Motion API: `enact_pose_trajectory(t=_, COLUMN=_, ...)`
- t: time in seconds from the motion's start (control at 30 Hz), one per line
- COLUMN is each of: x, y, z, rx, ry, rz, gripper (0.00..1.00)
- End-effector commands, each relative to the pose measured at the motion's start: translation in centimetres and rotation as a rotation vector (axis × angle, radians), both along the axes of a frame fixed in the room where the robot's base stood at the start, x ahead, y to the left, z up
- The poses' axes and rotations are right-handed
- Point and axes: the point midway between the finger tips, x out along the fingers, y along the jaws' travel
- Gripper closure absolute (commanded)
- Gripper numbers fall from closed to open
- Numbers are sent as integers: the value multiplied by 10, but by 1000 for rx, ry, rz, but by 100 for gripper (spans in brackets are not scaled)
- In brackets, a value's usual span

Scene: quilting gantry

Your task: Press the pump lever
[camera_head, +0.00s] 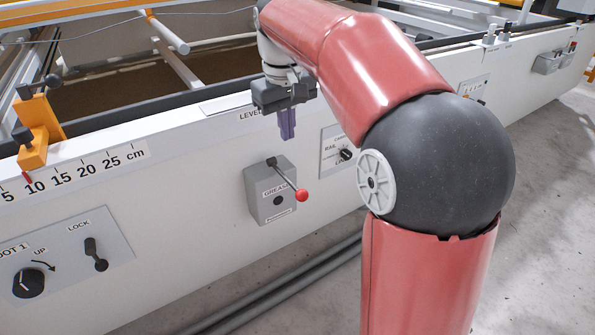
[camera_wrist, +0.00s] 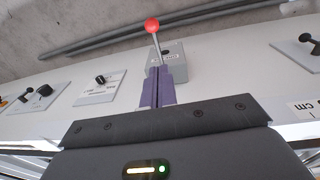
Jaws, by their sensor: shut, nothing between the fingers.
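The pump lever (camera_head: 287,179) is a dark rod with a red ball knob (camera_head: 302,194). It sticks out from a grey box marked GREASE (camera_head: 262,207) on the white gantry side panel, slanting down to the right. In the wrist view the red knob (camera_wrist: 152,25) and rod show just beyond my fingertips, with the grey box (camera_wrist: 174,62) behind. My gripper (camera_head: 288,137) points down, its purple fingers together and empty. It hangs above the lever, apart from it in the head view. In the wrist view the fingers (camera_wrist: 157,72) overlap the lever's lower end, so the gap is unclear there.
A rail dial plate (camera_head: 338,150) sits right of the grease box. A panel with a knob and lock lever (camera_head: 96,255) is at lower left. An orange bracket (camera_head: 38,130) stands above a cm scale. Grey pipes (camera_head: 270,292) run along the floor below.

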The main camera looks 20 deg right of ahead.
Motion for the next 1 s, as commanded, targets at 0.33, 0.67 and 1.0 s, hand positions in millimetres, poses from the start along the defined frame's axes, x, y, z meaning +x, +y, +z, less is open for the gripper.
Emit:
enact_pose_trajectory(t=0.33, x=11, y=1, z=0, rx=-1, ry=20, rz=12, gripper=100)
enact_pose_trajectory(t=0.67, x=11, y=0, z=-14, rx=-1, ry=20, rz=11, gripper=100)
enact_pose_trajectory(t=1.0, x=15, y=-3, z=-84, rx=0, ry=23, rz=12, gripper=100)
